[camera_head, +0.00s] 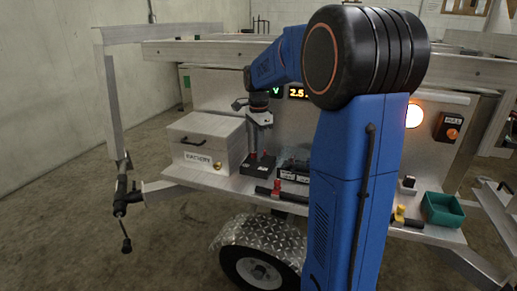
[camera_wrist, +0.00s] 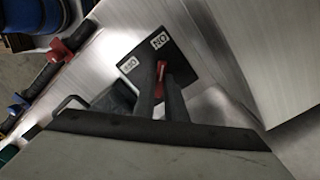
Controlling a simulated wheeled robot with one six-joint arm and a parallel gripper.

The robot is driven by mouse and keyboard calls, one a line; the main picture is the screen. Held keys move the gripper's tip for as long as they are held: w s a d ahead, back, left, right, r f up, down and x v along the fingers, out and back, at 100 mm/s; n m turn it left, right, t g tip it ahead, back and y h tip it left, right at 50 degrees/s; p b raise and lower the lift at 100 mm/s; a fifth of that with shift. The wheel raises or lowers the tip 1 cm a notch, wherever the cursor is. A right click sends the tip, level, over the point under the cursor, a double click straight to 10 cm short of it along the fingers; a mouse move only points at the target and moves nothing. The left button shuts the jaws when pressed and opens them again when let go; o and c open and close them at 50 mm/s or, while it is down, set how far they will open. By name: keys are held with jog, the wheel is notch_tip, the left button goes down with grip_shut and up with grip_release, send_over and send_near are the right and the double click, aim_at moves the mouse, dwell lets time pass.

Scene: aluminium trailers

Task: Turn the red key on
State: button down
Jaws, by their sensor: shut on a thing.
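The red key (camera_wrist: 161,68) stands on a black switch box (camera_wrist: 187,58) with white OFF and ON labels in the wrist view. My gripper (camera_wrist: 162,82) has its two dark fingers close together around the key, shut on it. The fingers hide part of the key, and I cannot tell which label it points to. In the head view, my gripper (camera_head: 255,150) reaches down to the black switch box (camera_head: 260,167) on the trailer shelf, right of the battery box.
A metal battery box (camera_head: 207,140) stands left of the switch box. A red-handled item (camera_head: 276,187) lies at the shelf's front edge. Black parts (camera_head: 294,168) sit close to the right. A teal bin (camera_head: 442,209) and a yellow-handled item (camera_head: 399,214) are farther right.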

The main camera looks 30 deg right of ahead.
dwell(0.3)
jog(key=c, duration=1.8)
grip_release()
notch_tip(320, 180, up, 17)
jog(key=shift+r, duration=0.2)
